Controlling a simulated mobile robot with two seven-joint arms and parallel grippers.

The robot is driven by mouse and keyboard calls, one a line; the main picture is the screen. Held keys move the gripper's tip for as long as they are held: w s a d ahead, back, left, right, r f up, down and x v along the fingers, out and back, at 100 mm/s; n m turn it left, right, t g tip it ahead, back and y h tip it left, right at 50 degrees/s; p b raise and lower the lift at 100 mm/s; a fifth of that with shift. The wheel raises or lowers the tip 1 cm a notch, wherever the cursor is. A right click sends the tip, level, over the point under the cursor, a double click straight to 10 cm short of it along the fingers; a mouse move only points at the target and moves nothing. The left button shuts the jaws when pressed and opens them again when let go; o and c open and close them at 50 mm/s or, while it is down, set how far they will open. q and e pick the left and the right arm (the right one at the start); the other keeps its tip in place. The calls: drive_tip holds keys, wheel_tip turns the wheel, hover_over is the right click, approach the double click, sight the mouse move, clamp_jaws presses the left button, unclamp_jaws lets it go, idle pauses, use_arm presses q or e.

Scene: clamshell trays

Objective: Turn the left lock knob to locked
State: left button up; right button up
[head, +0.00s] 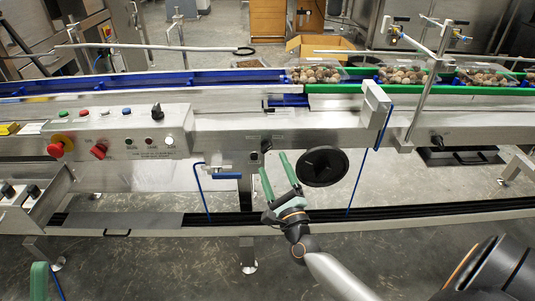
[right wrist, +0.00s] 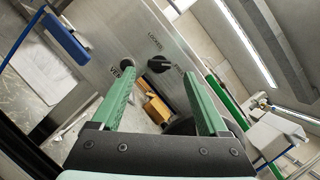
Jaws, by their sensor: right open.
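The left lock knob (head: 266,146) is a small black knob on the steel plate under the conveyor. In the right wrist view the black knob (right wrist: 160,64) shows ahead, between the lines of my two fingers. A "LOCKED" label stands beside it, and another label, hard to read, is on its other side. Its exact setting is hard to tell. My right gripper (head: 273,164) is open and empty, its green fingers just below the knob and apparently apart from it. It also shows in the right wrist view (right wrist: 159,77). A green piece of my left gripper (head: 40,280) shows at the lower left.
A black round handwheel (head: 324,166) is close on the right of my right gripper. A blue handle (head: 227,175) is on the left. A control panel (head: 120,140) with red buttons is farther left. Clamshell trays (head: 316,75) of brown produce sit on the conveyor above.

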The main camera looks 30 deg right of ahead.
sight(267, 150)
drive_tip(key=shift+x, duration=2.75)
drive_tip(key=shift+c, duration=0.3)
clamp_jaws()
